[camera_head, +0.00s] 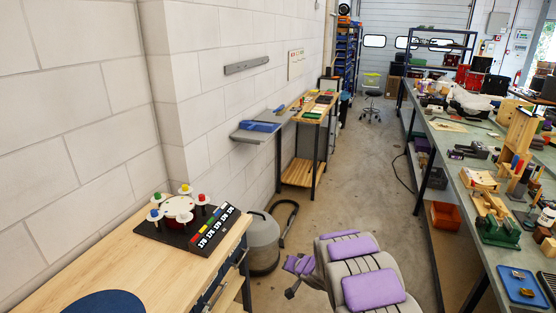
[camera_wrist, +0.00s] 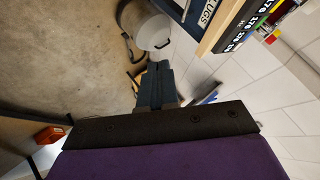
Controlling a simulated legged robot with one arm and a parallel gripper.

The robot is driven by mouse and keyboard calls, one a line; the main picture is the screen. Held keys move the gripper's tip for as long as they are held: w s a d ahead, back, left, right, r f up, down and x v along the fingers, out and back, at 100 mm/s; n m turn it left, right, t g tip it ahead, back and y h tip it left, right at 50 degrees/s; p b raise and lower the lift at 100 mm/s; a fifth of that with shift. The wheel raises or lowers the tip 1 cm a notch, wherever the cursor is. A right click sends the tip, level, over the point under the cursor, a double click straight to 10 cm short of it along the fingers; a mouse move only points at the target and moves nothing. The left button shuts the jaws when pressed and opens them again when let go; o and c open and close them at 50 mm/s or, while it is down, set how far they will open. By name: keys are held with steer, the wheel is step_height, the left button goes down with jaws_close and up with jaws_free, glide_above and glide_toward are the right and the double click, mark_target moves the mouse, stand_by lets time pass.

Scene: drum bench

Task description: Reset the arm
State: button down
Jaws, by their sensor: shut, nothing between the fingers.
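My gripper (camera_wrist: 157,68) is shut, with nothing between its fingers. In the wrist view it points out past a dark plate and a purple pad of mine, over the floor. In the head view my grey arm with purple pads shows at the bottom middle, to the right of the wooden bench (camera_head: 85,262). On that bench stands a dark drum board (camera_head: 174,237) with a round white-topped drum (camera_head: 178,209), several coloured knobs around it and a number panel (camera_head: 214,231). My gripper is apart from the bench and holds nothing.
A grey bin (camera_head: 263,243) with a black hose stands on the floor beside the bench; it also shows in the wrist view (camera_wrist: 152,28). A dark blue disc (camera_head: 102,303) lies on the bench. A cluttered long workbench (camera_head: 447,150) runs along the right. The aisle between is open.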

steer(key=s+d+r+h, duration=0.4)
steer(key=d+r+h, duration=0.1)
steer(key=d+r, duration=0.6)
steer(key=s+d+r+g+h, duration=0.3)
steer(key=s+d+r, duration=0.3)
steer(key=s, duration=0.5)
steer(key=s+a+r+n+g+y, duration=0.1)
steer(key=s+a+r+g, duration=0.1)
steer(key=s, duration=1.1)
steer(key=s+a+r+n+g+y, duration=0.1)
steer(key=s+a+r+g, duration=0.1)
steer(key=s, duration=1.1)
steer(key=s+a+r+n+g+y, duration=0.1)
steer(key=s+a+r+g, duration=0.1)
steer(key=s, duration=1.1)
steer(key=shift+s+a+r+g, duration=0.25)
steer(key=shift+s+g, duration=0.15)
steer(key=shift+g, duration=0.4)
